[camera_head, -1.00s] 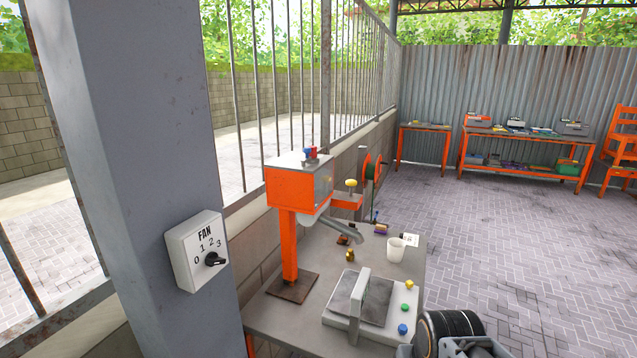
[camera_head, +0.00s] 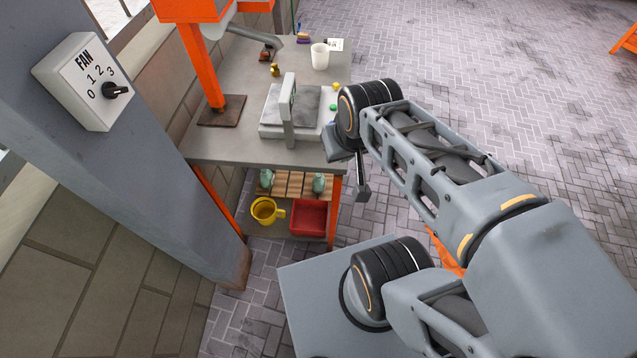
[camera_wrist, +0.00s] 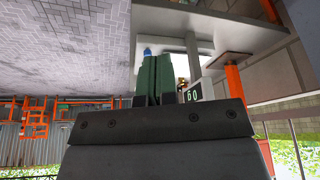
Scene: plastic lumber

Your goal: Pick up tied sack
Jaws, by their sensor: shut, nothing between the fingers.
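Two small grey-green sacks stand on a wooden slatted board on the shelf under the grey table. The left sack (camera_head: 266,179) and the right sack (camera_head: 318,183) both look tied at the top. I cannot tell which one is meant. My gripper (camera_head: 362,190) hangs by the table's right front corner, to the right of the sacks and apart from them. In the wrist view my gripper (camera_wrist: 154,80) has its two green fingers close together with nothing between them. No sack can be made out in that view.
The grey table (camera_head: 225,148) above holds a scale (camera_head: 270,125), a white cup (camera_head: 320,56) and an orange machine (camera_head: 203,60). A pillar with a fan switch (camera_head: 85,80) stands at left. Paved floor is open at right.

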